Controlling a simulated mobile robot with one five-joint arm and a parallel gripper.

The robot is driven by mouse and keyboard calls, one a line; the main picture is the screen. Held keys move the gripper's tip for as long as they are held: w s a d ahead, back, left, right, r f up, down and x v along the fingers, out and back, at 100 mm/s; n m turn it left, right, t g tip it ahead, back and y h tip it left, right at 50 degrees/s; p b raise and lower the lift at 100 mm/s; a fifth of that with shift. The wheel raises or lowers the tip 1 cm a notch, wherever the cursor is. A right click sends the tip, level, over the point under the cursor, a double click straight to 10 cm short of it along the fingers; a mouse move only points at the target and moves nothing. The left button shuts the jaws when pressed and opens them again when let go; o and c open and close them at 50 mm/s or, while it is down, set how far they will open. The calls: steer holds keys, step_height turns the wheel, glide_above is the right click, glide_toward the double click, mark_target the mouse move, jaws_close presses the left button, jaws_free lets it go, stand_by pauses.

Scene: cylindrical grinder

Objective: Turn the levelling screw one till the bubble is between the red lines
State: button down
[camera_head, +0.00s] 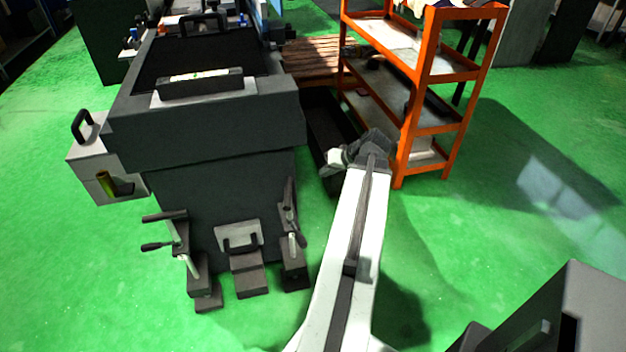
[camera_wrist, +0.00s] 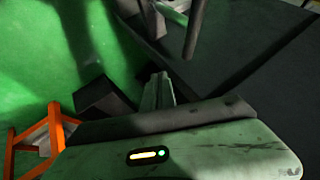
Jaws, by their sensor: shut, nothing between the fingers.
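A dark level (camera_head: 200,83) lies on a pale plate on top of the grey grinder (camera_head: 205,135). Its pale vial shows some green, but the bubble and red lines are too small to read. Two levelling screws with bar handles stand at the grinder's foot, a left one (camera_head: 172,235) and a right one (camera_head: 290,220); I cannot tell which is number one. My gripper (camera_head: 333,163) is to the right of the grinder, above the right screw in the picture. In the wrist view its narrow fingers (camera_wrist: 158,90) are shut and empty, with a grey bar (camera_wrist: 193,30) beyond them.
An orange shelf rack (camera_head: 430,85) stands close behind my arm, and also shows in the wrist view (camera_wrist: 35,140). A dark bin (camera_head: 328,125) lies between rack and grinder. A pale box (camera_head: 105,165) juts from the grinder's left side. Green floor is clear at left.

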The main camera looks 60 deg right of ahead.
steer(key=w+a+f+b, duration=0.2)
steer(key=w+f+b, duration=0.3)
steer(key=w, duration=0.4)
steer(key=shift+f, duration=0.6)
